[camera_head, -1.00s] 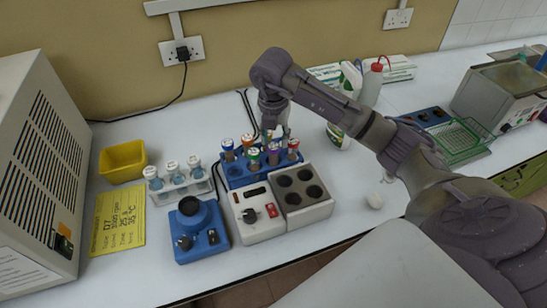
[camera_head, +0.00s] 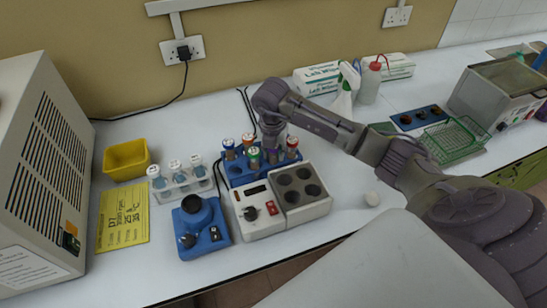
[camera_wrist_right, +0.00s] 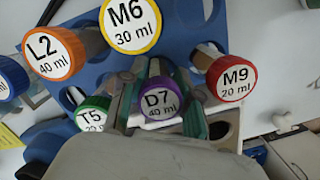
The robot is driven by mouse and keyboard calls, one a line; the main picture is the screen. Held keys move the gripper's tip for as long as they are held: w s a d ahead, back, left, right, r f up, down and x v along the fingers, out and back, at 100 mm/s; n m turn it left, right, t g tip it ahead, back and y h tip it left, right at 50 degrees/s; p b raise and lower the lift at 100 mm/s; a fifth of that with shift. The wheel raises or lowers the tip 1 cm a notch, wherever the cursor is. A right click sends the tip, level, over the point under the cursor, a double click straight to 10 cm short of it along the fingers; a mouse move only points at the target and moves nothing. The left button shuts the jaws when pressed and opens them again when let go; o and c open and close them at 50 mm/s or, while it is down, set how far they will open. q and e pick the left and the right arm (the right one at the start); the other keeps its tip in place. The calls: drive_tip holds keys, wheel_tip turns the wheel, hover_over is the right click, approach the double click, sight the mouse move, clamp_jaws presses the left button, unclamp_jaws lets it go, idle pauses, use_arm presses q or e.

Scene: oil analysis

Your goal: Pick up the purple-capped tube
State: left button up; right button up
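The purple-capped tube (camera_wrist_right: 160,104), labelled D7 40 ml, stands in the blue rack (camera_head: 236,171). In the right wrist view its cap lies between the two fingers of my right gripper (camera_wrist_right: 164,98). The fingers are apart, one on each side of the tube, and look open around it; firm contact does not show. In the head view my right gripper (camera_head: 272,140) points down over the rack and largely hides this tube. My left gripper is not in view.
Close by in the rack are tubes with yellow M6 (camera_wrist_right: 131,25), red M9 (camera_wrist_right: 232,78), orange L2 (camera_wrist_right: 52,53) and green T5 (camera_wrist_right: 92,114) caps. A heater block (camera_head: 303,216) stands in front. A white rack (camera_head: 184,192) with several tubes stands at left.

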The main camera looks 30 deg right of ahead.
clamp_jaws()
drive_tip(key=shift+r, duration=0.1)
drive_tip(key=shift+w+r, duration=0.1)
drive_tip(key=shift+r, duration=0.25)
wheel_tip(320, 180, up, 8)
drive_tip(key=b, duration=0.2)
drive_tip(key=shift+r+b, duration=0.25)
drive_tip(key=shift+b, duration=0.15)
drive_tip(key=shift+r, duration=0.35)
